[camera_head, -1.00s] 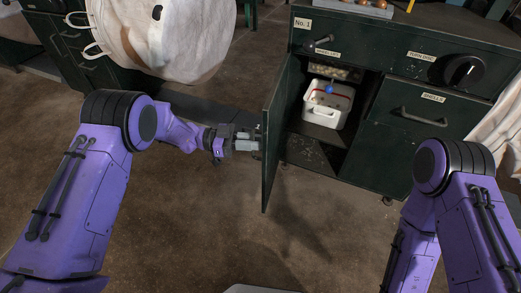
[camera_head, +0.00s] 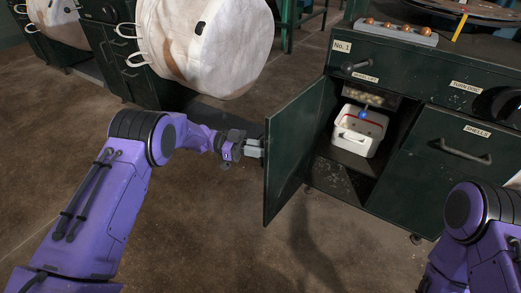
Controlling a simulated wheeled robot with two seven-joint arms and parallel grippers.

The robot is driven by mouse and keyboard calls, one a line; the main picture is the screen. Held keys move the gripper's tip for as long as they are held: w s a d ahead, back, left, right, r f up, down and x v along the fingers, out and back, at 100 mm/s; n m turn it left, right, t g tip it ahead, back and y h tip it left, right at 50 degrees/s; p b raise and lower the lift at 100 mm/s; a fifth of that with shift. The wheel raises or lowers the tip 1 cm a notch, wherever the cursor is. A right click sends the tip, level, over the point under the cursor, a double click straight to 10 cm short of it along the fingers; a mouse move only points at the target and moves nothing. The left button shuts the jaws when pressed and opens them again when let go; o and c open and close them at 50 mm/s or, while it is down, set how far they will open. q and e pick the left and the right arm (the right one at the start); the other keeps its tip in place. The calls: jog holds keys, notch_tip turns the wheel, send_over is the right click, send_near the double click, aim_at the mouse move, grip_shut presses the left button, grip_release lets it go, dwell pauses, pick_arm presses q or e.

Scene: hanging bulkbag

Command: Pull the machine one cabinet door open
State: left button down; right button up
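The dark green cabinet (camera_head: 405,178) labelled No.1 stands at the right of the head view. Its door (camera_head: 296,150) is swung open toward me, its outer face turned left. My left gripper (camera_head: 256,149) is at the door's outer face, near its free edge. Its fingertips are too small and dark to tell whether they grip a handle. Inside the open compartment is a white box (camera_head: 357,135) with a blue-knobbed item on top. My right arm shows at the lower right, and its gripper is out of view.
A white bulk bag (camera_head: 205,45) hangs at the upper left in front of other dark cabinets. Drawers with handles and a knob are on the cabinet front. A tray of brown balls (camera_head: 396,32) lies on top. The floor before the door is clear.

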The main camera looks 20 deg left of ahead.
pick_arm(q)
jog(key=c, duration=1.4)
grip_release()
jog(key=shift+w+d+r, duration=0.15)
jog(key=shift+r, duration=0.1)
jog(key=shift+o, duration=0.3)
jog(key=shift+d+f, duration=0.1)
jog(key=shift+d, duration=0.05)
jog(key=shift+a+f, duration=0.1)
jog(key=shift+a, duration=0.1)
jog(key=a+p, duration=0.1)
jog(key=a, duration=0.9)
jog(key=shift+s+a, duration=0.2)
jog(key=shift+a, duration=0.05)
